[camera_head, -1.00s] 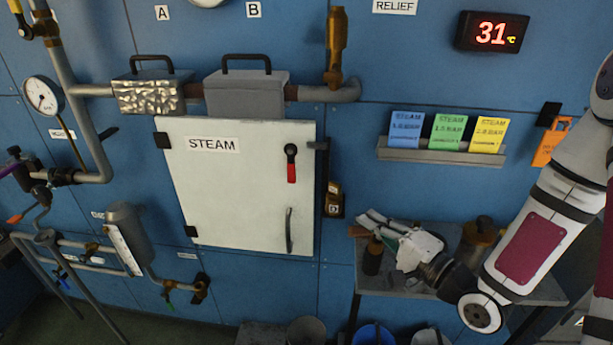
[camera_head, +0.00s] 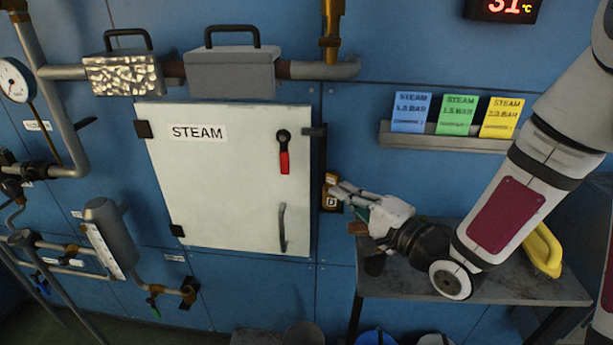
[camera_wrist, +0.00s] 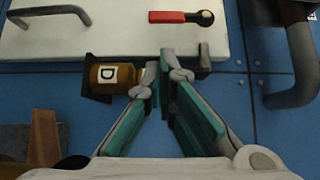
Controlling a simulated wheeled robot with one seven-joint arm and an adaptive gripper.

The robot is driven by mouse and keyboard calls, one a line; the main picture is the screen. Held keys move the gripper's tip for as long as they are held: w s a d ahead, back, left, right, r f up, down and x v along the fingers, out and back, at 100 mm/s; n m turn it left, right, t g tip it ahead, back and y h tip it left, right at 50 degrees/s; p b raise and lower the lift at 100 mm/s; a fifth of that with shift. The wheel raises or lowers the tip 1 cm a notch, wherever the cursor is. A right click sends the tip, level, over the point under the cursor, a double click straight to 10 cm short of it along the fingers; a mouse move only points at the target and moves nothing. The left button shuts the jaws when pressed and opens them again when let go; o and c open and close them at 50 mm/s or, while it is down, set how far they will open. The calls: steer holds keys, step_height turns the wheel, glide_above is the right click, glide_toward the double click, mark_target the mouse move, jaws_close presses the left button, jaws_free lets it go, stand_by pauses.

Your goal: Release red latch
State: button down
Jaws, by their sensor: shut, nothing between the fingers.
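The red latch (camera_head: 284,161) hangs straight down from its black pivot on the upper right of the white STEAM door (camera_head: 218,205), which is shut. In the wrist view the red latch (camera_wrist: 174,16) lies across the top, beyond the fingertips and apart from them.
A grey door handle (camera_head: 283,228) stands out below the latch. A dark keeper (camera_head: 314,131) sits at the door's right edge. A metal side table (camera_head: 450,290) is under my arm, with a yellow object (camera_head: 544,250) on it. A card rack (camera_head: 440,140) is on the wall above.

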mark_target(284, 154)
steer(key=b+x, duration=0.2)
steer(key=x, duration=1)
steer(key=shift+a, duration=0.15)
